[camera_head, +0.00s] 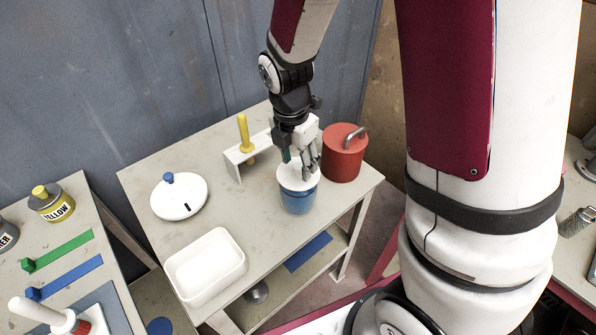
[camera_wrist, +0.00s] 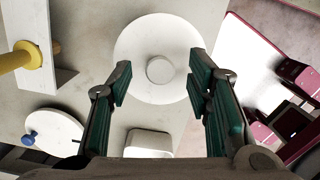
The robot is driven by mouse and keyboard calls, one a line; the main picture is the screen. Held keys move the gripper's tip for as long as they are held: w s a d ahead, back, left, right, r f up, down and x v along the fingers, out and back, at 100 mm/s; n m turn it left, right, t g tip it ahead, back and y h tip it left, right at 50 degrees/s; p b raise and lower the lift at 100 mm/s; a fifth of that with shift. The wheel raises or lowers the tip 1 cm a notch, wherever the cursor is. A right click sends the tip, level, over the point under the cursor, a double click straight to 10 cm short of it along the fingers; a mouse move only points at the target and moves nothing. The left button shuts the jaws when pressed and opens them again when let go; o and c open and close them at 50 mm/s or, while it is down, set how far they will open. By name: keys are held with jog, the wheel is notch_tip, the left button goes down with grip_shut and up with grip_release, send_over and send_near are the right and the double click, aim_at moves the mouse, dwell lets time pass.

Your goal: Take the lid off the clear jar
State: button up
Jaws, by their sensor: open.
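The clear jar (camera_head: 297,201) looks blue inside and stands near the right corner of the pale table. Its white round lid (camera_head: 289,177) is on top. The lid also fills the upper middle of the wrist view (camera_wrist: 140,38), with a white knob (camera_wrist: 160,70) at its centre. My gripper (camera_head: 303,165) is above the lid, pointing down. Its green-padded fingers (camera_wrist: 158,82) are open, one on each side of the knob in the picture, with nothing between them that they touch. The fingers hide part of the lid in the head view.
A red canister (camera_head: 344,158) with a metal handle stands close to the right of the jar. A white stand (camera_head: 240,161) with a yellow peg (camera_head: 243,132) is behind it. A white disc with a blue knob (camera_head: 179,197) and a white tray (camera_head: 205,266) lie left.

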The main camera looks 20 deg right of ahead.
jog(key=shift+f, duration=0.4)
jog(key=shift+c, duration=0.6)
grip_shut()
jog(key=shift+r, duration=0.15)
